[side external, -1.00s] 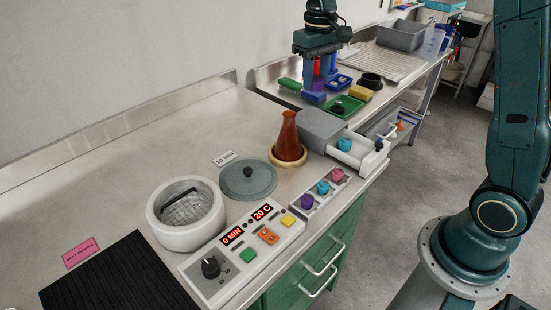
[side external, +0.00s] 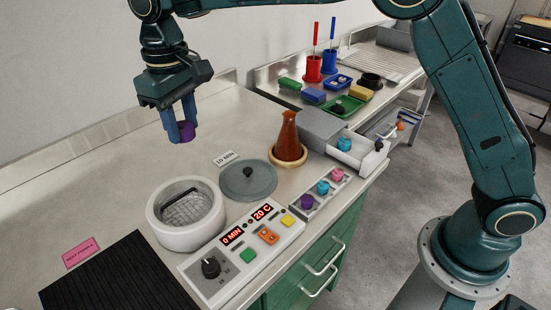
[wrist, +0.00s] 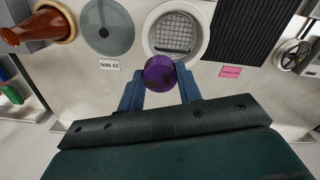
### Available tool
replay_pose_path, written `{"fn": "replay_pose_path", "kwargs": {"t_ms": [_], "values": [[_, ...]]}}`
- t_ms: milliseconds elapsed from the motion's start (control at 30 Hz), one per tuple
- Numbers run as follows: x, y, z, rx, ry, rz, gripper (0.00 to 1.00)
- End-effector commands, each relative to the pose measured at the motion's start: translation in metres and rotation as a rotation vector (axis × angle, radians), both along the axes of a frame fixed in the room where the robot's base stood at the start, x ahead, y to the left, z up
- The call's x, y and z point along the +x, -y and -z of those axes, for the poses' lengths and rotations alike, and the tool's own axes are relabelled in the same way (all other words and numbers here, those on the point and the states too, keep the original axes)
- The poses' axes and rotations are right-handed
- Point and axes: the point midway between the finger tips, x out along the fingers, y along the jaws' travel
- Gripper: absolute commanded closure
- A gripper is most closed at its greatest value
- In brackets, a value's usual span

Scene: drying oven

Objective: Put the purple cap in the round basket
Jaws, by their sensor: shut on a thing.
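My gripper (side external: 180,133) is shut on a purple cap (side external: 186,131) and holds it in the air above the bench, up and behind the round white oven. In the wrist view, the purple cap (wrist: 168,73) sits between the two blue fingertips (wrist: 159,80). The round wire basket (side external: 186,210) sits inside the open white oven well (side external: 163,236). Another purple piece (side external: 307,202) stands in the small rack.
The grey lid (side external: 262,187) lies to the right of the well. A brown flask (side external: 288,140) stands on a cork ring behind it. The control panel (side external: 225,277) is in front. A black ribbed mat (side external: 120,275) lies left. Bench behind the well is clear.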

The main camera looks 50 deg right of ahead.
Motion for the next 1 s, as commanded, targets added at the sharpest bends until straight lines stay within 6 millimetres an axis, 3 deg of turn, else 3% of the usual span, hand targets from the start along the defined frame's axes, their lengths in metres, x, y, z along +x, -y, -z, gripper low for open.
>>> {"fn": "replay_pose_path", "kwargs": {"t_ms": [100, 200, 567, 767, 1000], "values": [[-0.005, -0.024, 0.001, 0.0, 0.001, -0.032, 0.86], [-0.009, -0.034, 0.002, 0.0, 0.001, -0.046, 0.86], [-0.01, -0.037, 0.008, 0.0, -0.001, -0.051, 0.86], [-0.01, -0.037, 0.034, -0.002, -0.003, -0.051, 0.86], [-0.01, -0.037, 0.079, -0.002, -0.003, -0.051, 0.86]]}}
